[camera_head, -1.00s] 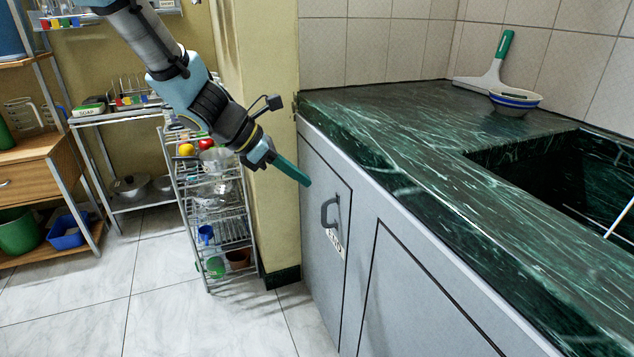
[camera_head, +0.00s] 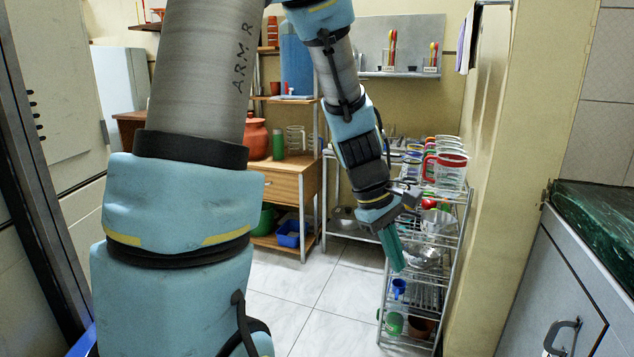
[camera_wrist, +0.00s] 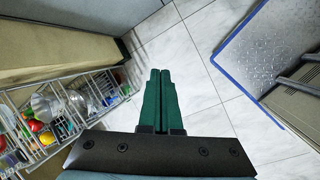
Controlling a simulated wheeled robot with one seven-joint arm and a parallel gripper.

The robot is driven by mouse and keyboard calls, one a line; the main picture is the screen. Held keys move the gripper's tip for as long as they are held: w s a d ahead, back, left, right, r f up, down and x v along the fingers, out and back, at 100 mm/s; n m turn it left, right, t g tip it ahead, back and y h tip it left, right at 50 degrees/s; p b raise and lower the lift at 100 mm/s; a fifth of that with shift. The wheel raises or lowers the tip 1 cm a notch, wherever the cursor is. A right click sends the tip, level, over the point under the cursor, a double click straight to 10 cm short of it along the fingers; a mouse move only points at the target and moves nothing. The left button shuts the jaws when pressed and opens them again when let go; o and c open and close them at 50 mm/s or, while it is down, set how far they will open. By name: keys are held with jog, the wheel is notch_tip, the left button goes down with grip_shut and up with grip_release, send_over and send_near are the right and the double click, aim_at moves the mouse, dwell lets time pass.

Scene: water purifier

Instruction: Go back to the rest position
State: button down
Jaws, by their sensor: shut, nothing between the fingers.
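My gripper (camera_head: 394,250) hangs from my raised arm in the head view, its green fingers pointing down in front of the wire rack. In the wrist view my gripper (camera_wrist: 159,72) has its two green fingers together with nothing between them. It points toward the tiled floor (camera_wrist: 190,60), apart from any object.
The wire rack (camera_head: 440,290) holds cups, bowls and fruit, and also shows at left in the wrist view. A wooden cabinet (camera_head: 275,185) stands behind. The green counter (camera_head: 600,220) with its grey cupboard (camera_head: 555,290) is at right. Floor tiles (camera_head: 300,315) between are clear.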

jog(key=a+m+t+y, duration=0.35)
jog(key=a+m, duration=0.35)
jog(key=a, duration=1.5)
jog(key=w+p+v, duration=0.2)
jog(key=p+v, duration=0.7)
jog(key=p, duration=0.1)
jog(key=w+d+r+p+v, duration=0.1)
jog(key=w+p+v, duration=0.1)
jog(key=p+v, duration=0.8)
jog(key=shift+d+r+m+g+y, duration=0.2)
jog(key=shift+r+m+g+y, duration=0.15)
jog(key=shift+g, duration=0.1)
jog(key=shift+f, duration=0.1)
